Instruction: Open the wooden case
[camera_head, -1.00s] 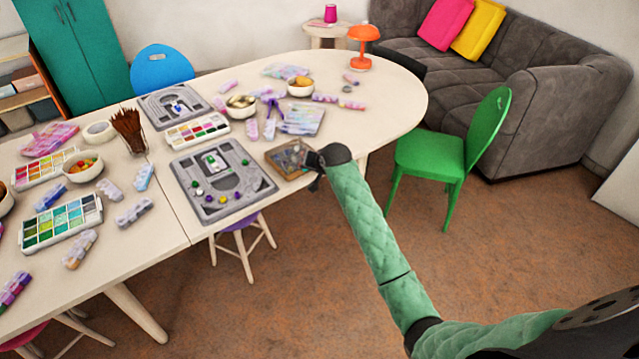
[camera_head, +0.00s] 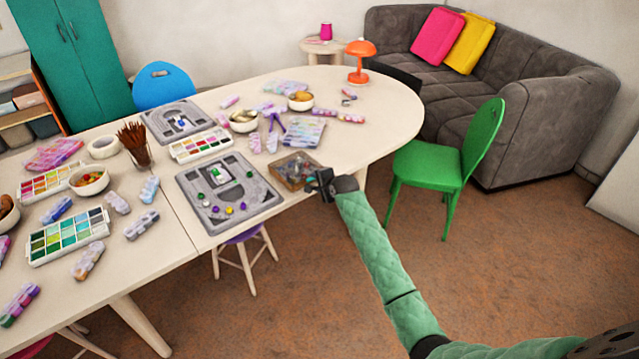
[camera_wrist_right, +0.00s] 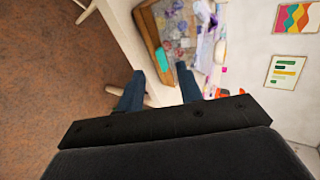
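The wooden case (camera_head: 284,182) lies near the table's front edge, right of the grey bead board, with a brown rim and mixed small contents or a patterned top. I cannot tell whether its lid is open. It also shows in the right wrist view (camera_wrist_right: 147,28), just beyond the fingertips, with a teal patch near its close edge. My right gripper (camera_head: 322,185) is at the case's near right corner. In the wrist view its two fingers (camera_wrist_right: 160,80) stand apart with nothing held between them. Whether they touch the case is unclear. My left gripper is not in view.
The near grey bead board (camera_head: 262,201) lies left of the case. A paint-like colour tray (camera_head: 205,155) and bead packs (camera_head: 304,131) lie behind. The green chair (camera_head: 440,165) stands right of the table. Floor in front is clear.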

